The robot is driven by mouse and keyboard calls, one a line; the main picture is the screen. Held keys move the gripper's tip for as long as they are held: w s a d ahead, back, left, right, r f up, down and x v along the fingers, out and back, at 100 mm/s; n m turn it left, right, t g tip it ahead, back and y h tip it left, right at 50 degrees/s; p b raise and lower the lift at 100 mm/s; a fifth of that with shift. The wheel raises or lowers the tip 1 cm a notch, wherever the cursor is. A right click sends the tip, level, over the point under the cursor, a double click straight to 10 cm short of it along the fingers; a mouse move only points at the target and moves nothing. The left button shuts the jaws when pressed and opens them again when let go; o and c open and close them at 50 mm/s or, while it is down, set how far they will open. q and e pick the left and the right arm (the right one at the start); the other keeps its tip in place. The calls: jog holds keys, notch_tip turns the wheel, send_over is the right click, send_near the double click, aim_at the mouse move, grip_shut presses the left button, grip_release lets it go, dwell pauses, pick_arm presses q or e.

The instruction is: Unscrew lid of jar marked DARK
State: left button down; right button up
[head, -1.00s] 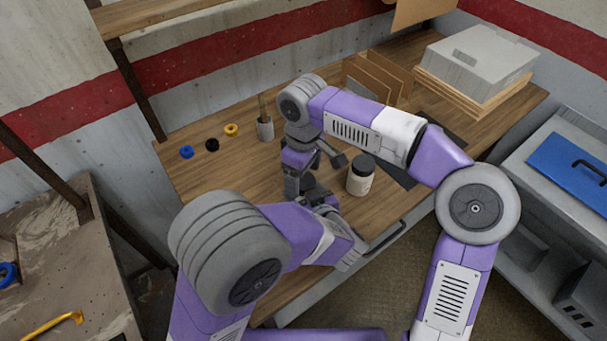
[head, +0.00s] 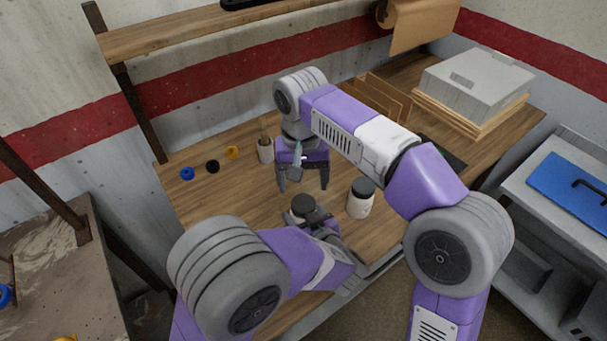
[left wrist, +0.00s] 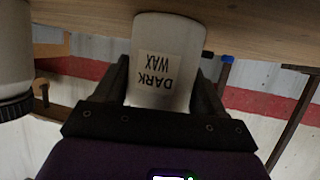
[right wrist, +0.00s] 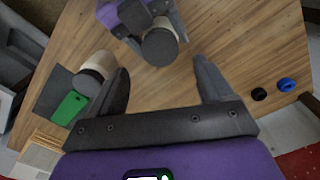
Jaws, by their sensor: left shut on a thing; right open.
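The jar marked DARK WAX (left wrist: 165,65) is pale with a dark lid (head: 303,203); in the left wrist view its label appears upside down and its lid is hidden. My left gripper (left wrist: 165,90) is shut on the jar's body, its fingers on either side. The jar is upright at the table's front part. My right gripper (head: 303,187) is open and empty, behind and above the lid, fingers pointing down. In the right wrist view the lid (right wrist: 160,47) lies ahead of the open fingers, apart from them.
A second pale jar with a black lid (head: 361,197) stands close to the right. A green item (right wrist: 68,108) lies past the second jar.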

aim_at(303, 203)
jog(key=m, duration=0.1)
jog(key=r+m, duration=0.1)
jog(key=shift+m, duration=0.3)
jog(key=shift+f, duration=3.9)
jog(key=c, duration=1.1)
jog(key=n, duration=0.4)
jog(key=shift+d, duration=0.1)
jog(key=n, duration=0.5)
jog(key=shift+n, duration=0.4)
jog(key=shift+r, duration=0.3)
jog(key=shift+r, duration=0.85)
